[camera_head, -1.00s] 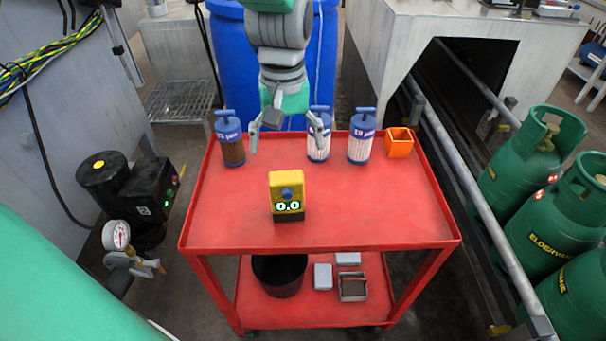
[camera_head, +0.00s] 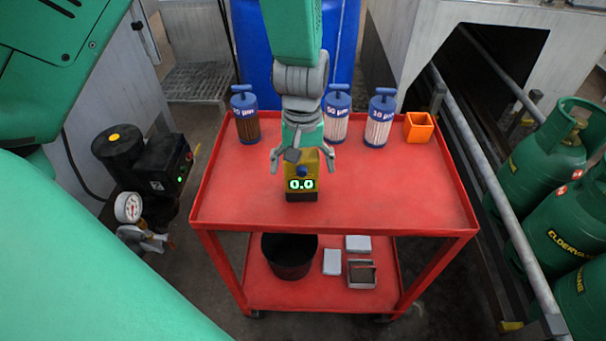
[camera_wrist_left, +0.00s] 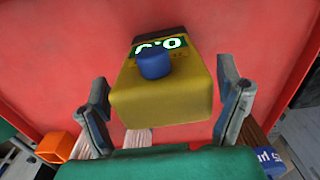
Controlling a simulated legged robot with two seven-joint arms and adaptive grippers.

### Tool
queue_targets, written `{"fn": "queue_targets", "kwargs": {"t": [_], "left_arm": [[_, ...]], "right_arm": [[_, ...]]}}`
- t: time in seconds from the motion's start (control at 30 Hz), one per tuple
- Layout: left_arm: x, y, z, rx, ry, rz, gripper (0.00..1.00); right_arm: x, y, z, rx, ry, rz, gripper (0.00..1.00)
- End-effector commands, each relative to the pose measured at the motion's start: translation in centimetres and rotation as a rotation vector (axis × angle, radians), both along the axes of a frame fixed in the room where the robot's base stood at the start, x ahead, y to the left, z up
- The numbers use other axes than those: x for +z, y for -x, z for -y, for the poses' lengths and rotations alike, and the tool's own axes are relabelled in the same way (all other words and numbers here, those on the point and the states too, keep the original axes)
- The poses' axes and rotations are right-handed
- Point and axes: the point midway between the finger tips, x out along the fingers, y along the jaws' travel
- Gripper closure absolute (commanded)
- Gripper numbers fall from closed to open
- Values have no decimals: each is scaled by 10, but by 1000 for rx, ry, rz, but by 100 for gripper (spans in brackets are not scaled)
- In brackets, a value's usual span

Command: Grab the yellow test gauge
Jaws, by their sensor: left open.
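The yellow test gauge (camera_head: 302,175) stands upright on the red cart's top shelf. It has a dark base, a blue knob and a lit display reading 0.0. My left gripper (camera_head: 303,161) is open, with its fingers spread around the gauge's upper part in the head view. In the left wrist view the gauge (camera_wrist_left: 160,92) lies between the two finger pads (camera_wrist_left: 168,105), with a visible gap on each side. The back of the gauge is hidden by the gripper. My right gripper is not seen.
The red cart (camera_head: 400,195) has several blue-capped filter cylinders, such as one at the left (camera_head: 245,115), along its back edge. An orange open box (camera_head: 418,127) stands beside them. Green gas bottles (camera_head: 540,165) are at the right. The front of the shelf is clear.

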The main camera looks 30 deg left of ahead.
Motion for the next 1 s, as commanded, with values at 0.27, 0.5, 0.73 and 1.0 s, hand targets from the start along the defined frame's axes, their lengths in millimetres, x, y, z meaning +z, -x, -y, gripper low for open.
{"fn": "queue_targets", "kwargs": {"t": [0.27,0.5,0.73,1.0], "left_arm": [[-8,1,0,0,0,3,14],[-8,0,0,0,0,2,74],[-9,0,0,0,0,1,75],[16,-1,0,-1,0,6,75]], "right_arm": [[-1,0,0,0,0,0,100],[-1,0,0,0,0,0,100],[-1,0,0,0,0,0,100],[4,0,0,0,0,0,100]]}}
